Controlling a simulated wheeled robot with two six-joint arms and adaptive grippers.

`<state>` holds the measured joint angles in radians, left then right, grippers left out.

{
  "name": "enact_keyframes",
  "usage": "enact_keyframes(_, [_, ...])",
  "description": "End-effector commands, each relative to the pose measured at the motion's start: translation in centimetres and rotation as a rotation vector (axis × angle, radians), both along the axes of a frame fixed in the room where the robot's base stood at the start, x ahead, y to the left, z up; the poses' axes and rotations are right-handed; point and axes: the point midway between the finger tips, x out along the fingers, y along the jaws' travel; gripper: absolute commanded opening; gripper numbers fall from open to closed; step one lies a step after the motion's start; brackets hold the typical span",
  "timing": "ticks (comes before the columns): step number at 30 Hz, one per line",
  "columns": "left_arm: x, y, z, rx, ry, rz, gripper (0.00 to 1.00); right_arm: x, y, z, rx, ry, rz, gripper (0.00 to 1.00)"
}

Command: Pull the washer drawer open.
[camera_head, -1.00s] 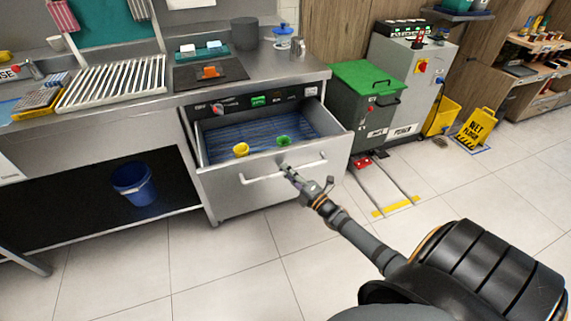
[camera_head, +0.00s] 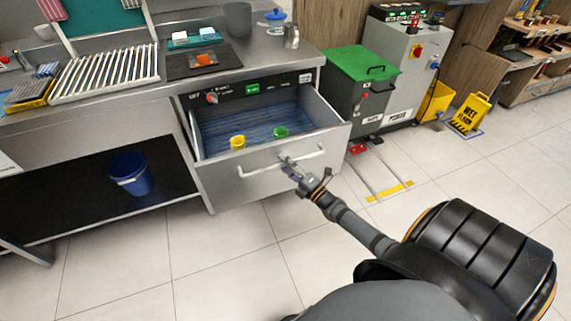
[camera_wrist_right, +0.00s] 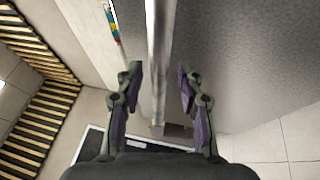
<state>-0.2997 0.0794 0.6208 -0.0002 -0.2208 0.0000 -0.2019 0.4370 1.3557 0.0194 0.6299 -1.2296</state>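The washer drawer (camera_head: 225,185) is a grey metal drawer under the counter, and it stands well out, its blue-striped inside in view. A yellow cup (camera_head: 237,142) and a green cup (camera_head: 281,132) are inside it. The drawer's bar handle (camera_head: 255,172) runs across its front. My right gripper (camera_head: 289,163) is at the handle's middle. In the right wrist view the handle (camera_wrist_right: 160,50) passes between the two fingers of the right gripper (camera_wrist_right: 160,82), with gaps showing beside the bar; the fingers are apart. My left gripper is out of view.
A green-lidded bin (camera_head: 360,95) and a grey machine (camera_head: 411,75) stand right of the drawer. A blue bucket (camera_head: 129,174) is on the dark lower shelf at left. A yellow wet-floor sign (camera_head: 470,112) stands far right. Tiled floor before the drawer is clear.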

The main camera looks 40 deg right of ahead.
Motion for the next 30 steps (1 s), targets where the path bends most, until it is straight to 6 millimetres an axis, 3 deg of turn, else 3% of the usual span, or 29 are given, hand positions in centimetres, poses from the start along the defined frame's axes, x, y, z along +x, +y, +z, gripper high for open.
enact_keyframes(8, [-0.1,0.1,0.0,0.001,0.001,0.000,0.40,-0.8,-0.1,-0.1,-0.001,0.000,0.002,0.37])
enact_keyframes(21, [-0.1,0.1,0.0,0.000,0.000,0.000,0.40,-10.1,-1.6,-1.9,-0.001,0.003,0.002,0.37])
enact_keyframes(30, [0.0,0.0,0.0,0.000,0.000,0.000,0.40,-11.7,-1.9,-2.1,0.000,-0.001,0.000,0.37])
